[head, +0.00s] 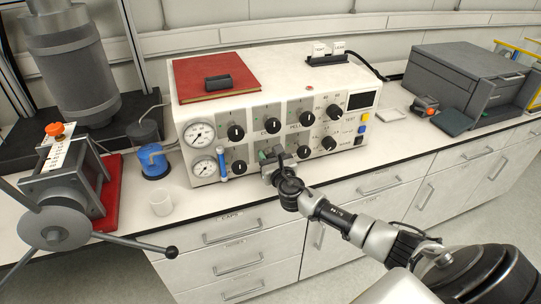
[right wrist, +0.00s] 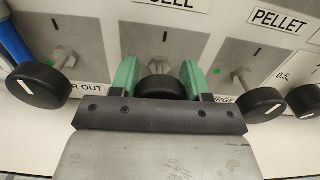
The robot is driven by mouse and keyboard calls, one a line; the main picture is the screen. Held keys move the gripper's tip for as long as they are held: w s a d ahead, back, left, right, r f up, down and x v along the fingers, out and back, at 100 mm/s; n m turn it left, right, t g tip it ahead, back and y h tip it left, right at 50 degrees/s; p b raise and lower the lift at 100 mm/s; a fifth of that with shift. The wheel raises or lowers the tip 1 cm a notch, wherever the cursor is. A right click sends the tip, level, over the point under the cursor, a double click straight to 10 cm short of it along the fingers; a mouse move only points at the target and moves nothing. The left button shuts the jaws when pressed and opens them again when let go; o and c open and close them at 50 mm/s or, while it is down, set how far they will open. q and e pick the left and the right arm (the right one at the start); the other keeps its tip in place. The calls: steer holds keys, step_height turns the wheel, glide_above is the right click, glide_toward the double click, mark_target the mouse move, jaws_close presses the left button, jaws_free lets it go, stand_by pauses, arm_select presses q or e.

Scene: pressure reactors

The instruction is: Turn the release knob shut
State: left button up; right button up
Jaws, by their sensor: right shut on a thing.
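The white control box (head: 258,91) has two rows of black knobs on its front. My right gripper (head: 270,156) is at the lower row, second knob from the left. In the right wrist view its green fingertips (right wrist: 160,78) are shut on the sides of this black knob (right wrist: 160,86). The knob's stem and a dark index line show above it. Its own label is hidden behind the gripper, so I cannot read whether it is the release knob. My left gripper is not in view.
Neighbouring knobs stand close on the left (right wrist: 38,85) and right (right wrist: 262,104), the right one marked PURGE. Two gauges (head: 200,134) and a blue tube (head: 222,164) are at the box's left. A white cup (head: 161,203) and a spoked handle (head: 53,233) stand further left.

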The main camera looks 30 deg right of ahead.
steer(key=m+b, duration=0.1)
steer(key=m, duration=0.2)
steer(key=shift+f, duration=0.1)
steer(key=m+b, duration=0.1)
steer(key=m, duration=0.2)
steer(key=m+b, duration=0.1)
steer(key=m, duration=0.5)
steer(key=shift+b, duration=0.4)
steer(key=m, duration=0.5)
steer(key=shift+d+m, duration=0.1)
steer(key=shift+m, duration=0.3)
steer(key=m, duration=0.6)
steer(key=shift+f, duration=0.1)
steer(key=o, duration=0.9)
